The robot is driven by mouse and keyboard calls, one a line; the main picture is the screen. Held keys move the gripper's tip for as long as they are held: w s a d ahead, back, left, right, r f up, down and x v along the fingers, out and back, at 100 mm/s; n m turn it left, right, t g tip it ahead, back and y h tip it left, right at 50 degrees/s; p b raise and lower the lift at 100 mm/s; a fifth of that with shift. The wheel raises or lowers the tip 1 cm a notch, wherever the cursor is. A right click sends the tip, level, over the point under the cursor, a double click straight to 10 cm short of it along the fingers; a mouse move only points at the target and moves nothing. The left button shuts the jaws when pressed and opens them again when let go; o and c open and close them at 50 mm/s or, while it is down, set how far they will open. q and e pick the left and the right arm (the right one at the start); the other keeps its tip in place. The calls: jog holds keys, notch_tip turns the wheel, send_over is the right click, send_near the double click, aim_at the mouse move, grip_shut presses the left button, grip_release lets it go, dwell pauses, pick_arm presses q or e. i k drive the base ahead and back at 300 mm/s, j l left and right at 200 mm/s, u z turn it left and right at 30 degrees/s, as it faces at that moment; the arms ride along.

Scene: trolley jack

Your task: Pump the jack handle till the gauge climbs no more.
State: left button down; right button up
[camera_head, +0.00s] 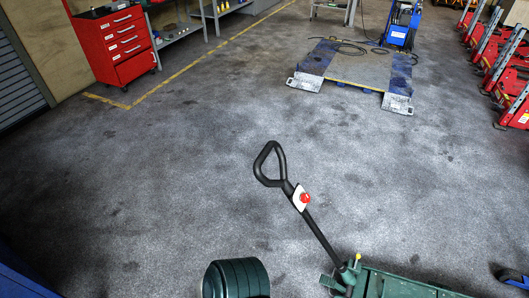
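The jack handle (319,236) is a black bar with a loop grip (271,164) at its top, leaning up and to the left from the jack. A small white plate with a red round part (304,198) sits on the bar below the loop. The green jack (395,285) is at the bottom edge, partly cut off, with a small yellow part (358,257) near the handle's foot. I cannot make out a gauge face. Neither of my grippers is in view, and nothing is seen touching the handle.
A green ribbed drum (248,277) stands left of the jack. A blue-edged lift platform (355,72) lies at the back. A red tool cabinet (118,45) is at upper left, red equipment (505,62) at right. The grey floor around the handle is clear.

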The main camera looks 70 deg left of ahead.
aim_at(293, 194)
jog(key=u, duration=2.4)
